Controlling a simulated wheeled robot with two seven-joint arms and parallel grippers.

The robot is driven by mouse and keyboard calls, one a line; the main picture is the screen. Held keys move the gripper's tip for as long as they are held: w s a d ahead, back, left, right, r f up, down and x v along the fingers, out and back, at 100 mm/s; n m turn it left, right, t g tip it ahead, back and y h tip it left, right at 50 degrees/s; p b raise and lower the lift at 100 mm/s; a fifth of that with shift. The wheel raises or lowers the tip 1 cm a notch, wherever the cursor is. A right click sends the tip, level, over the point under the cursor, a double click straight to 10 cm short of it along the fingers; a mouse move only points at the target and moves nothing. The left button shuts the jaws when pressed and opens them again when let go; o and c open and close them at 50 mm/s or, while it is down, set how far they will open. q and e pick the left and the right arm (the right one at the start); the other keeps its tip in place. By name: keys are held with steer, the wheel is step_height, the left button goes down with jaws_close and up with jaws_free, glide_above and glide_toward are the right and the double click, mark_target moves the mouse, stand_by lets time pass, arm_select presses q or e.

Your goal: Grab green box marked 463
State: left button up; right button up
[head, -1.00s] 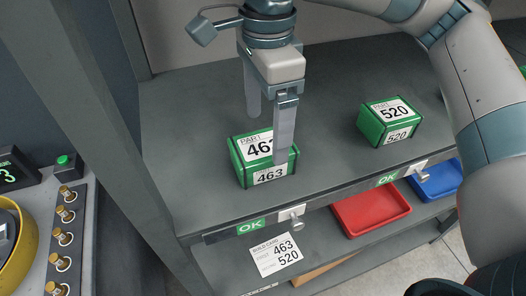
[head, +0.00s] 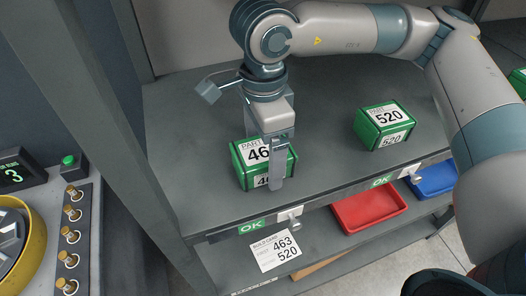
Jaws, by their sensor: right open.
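The green box marked 463 (head: 240,162) sits on the grey shelf, left of centre, with white labels on its top and front. My right gripper (head: 268,178) is open and comes down over this box from above. One finger stands in front of the box's front face and covers part of its label. The other finger is hidden behind the box or the gripper body, so I cannot tell whether either finger touches it. My left gripper is not in view.
A second green box marked 520 (head: 385,125) stands on the same grey shelf (head: 320,170) to the right. Below are a red tray (head: 368,210), a blue tray (head: 436,180) and a build card (head: 275,250) listing 463 and 520. A shelf post (head: 120,130) rises at left.

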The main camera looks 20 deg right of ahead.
steer(key=shift+f, duration=0.35)
steer(key=shift+c, duration=0.6)
steer(key=c, duration=1.4)
steer(key=shift+r, duration=0.15)
